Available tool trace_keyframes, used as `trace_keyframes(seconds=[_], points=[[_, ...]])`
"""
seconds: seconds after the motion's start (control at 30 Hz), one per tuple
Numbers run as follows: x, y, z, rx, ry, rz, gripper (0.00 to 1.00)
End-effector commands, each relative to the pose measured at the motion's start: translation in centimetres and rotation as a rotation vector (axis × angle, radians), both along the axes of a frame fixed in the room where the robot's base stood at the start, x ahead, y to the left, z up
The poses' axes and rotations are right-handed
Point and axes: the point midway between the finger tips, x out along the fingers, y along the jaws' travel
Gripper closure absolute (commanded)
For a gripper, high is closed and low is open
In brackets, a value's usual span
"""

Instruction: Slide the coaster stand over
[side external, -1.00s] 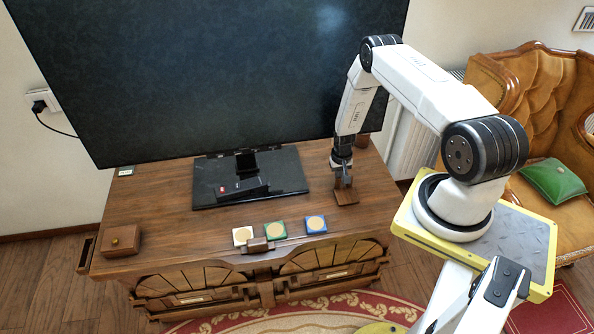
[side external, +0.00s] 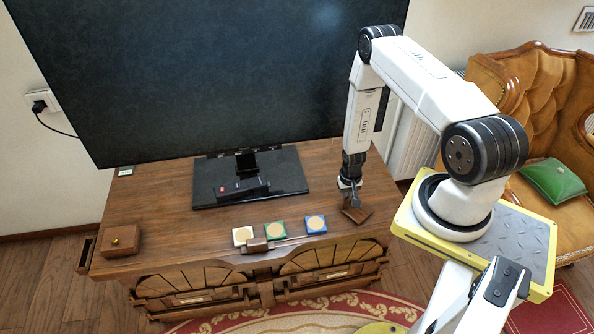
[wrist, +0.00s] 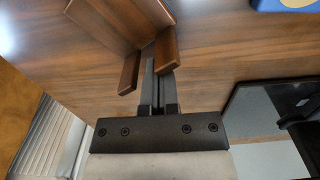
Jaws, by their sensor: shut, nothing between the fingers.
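The coaster stand (side external: 360,214), a small dark brown wooden piece, sits on the right part of the wooden cabinet top, turned at an angle. In the wrist view the stand (wrist: 105,25) shows a flat base and short raised walls. My gripper (side external: 353,204) is shut and points down at the stand. In the wrist view its closed fingertips (wrist: 152,66) are at the gap between two short wall ends, with nothing gripped. Whether they touch the wood is unclear. Three square coasters lie in a row to the left: white (side external: 242,236), green (side external: 275,230) and blue (side external: 315,224).
A black screen base (side external: 290,171) stands behind the coasters, with a dark device (side external: 244,189) on it. A wooden block (side external: 257,245) with a thin rod lies near the front edge. A wooden box (side external: 121,240) is at far left. The cabinet's right edge is close to the stand.

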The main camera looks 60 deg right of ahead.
Motion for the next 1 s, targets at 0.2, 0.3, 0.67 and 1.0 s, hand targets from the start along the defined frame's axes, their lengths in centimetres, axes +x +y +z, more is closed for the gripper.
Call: trace_keyframes(seconds=[0.2,0.3,0.67,1.0], points=[[-0.2,0.2,0.0,-0.001,-0.001,0.0,1.0],[-0.1,0.1,0.0,-0.001,-0.001,0.0,1.0],[-0.1,0.1,0.7,-0.001,-0.001,0.0,1.0],[-0.1,0.1,3.9,-0.001,-0.001,0.0,1.0]])
